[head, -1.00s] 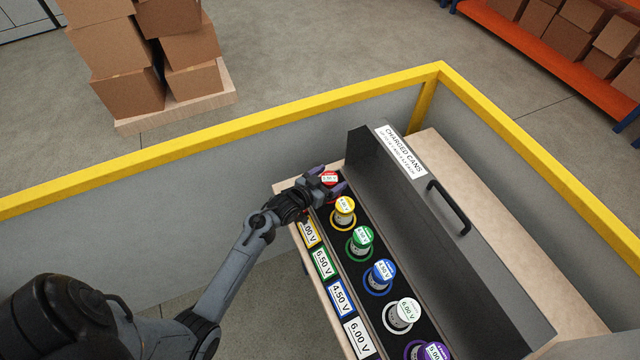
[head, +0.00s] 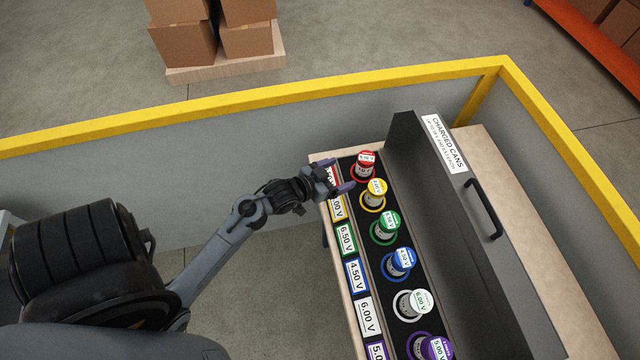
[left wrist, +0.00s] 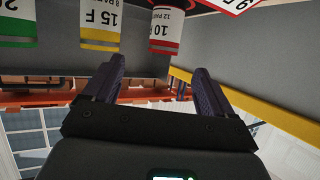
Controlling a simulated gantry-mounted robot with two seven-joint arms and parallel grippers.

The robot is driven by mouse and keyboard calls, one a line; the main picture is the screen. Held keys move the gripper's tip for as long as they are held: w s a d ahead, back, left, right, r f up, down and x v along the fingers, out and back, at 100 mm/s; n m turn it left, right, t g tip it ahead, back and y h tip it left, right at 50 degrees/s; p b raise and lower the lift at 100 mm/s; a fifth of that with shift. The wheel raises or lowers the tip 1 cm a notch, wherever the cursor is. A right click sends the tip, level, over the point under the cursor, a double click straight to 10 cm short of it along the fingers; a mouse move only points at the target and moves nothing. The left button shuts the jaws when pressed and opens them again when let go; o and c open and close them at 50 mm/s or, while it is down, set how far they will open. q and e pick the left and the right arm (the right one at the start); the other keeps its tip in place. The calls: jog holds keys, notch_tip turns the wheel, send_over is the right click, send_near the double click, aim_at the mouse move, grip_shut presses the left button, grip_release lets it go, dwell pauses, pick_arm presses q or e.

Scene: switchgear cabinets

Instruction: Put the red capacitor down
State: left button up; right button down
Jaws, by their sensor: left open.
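The red capacitor (head: 366,164) stands in the far end of the black tray, inside a red ring, in the head view. My left gripper (head: 338,176) is open and empty, just left of the capacitor and apart from it, over the tray's near edge by the labels. In the left wrist view, the open fingers (left wrist: 160,68) have nothing between them. My right gripper is not in view.
The black tray (head: 368,224) also holds yellow (head: 376,190), green (head: 387,224), blue (head: 400,260), white (head: 416,300) and purple (head: 436,347) capacitors in a row. Its open lid (head: 440,215) stands to the right. A yellow-topped barrier (head: 250,98) runs behind.

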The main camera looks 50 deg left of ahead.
pick_arm(q)
jog(key=s+d+m+g, duration=0.1)
jog(key=s+d+g, duration=0.4)
jog(key=s, duration=0.4)
jog(key=s+d+g, duration=0.5)
jog(key=s+d, duration=0.3)
jog(key=s, duration=0.1)
jog(key=shift+s+d+r+m, duration=0.3)
jog(key=shift+r+m, duration=0.1)
notch_tip(320, 180, up, 17)
jog(key=p, duration=1.6)
jog(key=shift+p, duration=0.4)
jog(key=shift+f, duration=0.2)
